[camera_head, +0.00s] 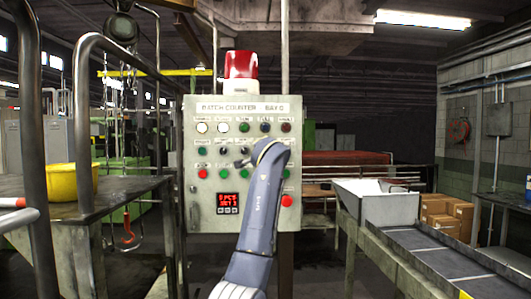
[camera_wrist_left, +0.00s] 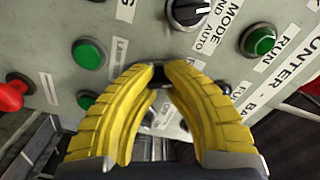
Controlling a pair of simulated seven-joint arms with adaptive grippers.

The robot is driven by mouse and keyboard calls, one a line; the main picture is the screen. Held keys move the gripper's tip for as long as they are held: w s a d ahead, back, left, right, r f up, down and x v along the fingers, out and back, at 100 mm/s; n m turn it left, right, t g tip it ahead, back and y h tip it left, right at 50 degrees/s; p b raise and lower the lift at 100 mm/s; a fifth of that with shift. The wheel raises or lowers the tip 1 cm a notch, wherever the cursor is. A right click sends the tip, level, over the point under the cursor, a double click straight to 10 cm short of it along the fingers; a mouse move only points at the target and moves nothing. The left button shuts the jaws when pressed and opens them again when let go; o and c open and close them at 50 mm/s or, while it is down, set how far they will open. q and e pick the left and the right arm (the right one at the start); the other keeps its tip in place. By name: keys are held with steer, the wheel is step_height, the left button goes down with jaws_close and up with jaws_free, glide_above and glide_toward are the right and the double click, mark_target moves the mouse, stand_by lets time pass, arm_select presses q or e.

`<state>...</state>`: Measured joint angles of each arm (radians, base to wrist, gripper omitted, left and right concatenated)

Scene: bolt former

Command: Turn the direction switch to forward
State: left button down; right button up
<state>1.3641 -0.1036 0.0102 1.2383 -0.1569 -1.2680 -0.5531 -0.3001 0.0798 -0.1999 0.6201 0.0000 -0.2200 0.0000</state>
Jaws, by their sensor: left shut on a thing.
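The control panel (camera_head: 208,218) is an upright light-grey box with rows of buttons, lamps and knobs. In the left wrist view, my left gripper (camera_wrist_left: 160,75) has its two yellow fingers closed on a small black switch knob (camera_wrist_left: 159,83) on the panel face. The fingers hide most of the knob, so its angle and label cannot be read. Another black knob (camera_wrist_left: 188,12), labelled MODE with HAND and AUTO, is just above the fingertips. In the head view, my grey-blue arm reaches up to the panel and hides the gripper. My right gripper is in neither view.
Green buttons (camera_wrist_left: 89,53) and a red button (camera_wrist_left: 12,95) are left of the fingers; a green RUN button (camera_wrist_left: 260,40) is to the right. In the head view, a red beacon (camera_head: 241,68) tops the panel. A bench with a yellow bin (camera_head: 75,181) stands left, a conveyor (camera_head: 430,262) right.

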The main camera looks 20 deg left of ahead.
arm_select(q)
steer(key=shift+r+n, duration=0.1)
steer(key=shift+n, duration=0.5)
steer(key=c, duration=1.2)
jaws_free()
steer(key=shift+o, duration=0.2)
steer(key=v, duration=1.2)
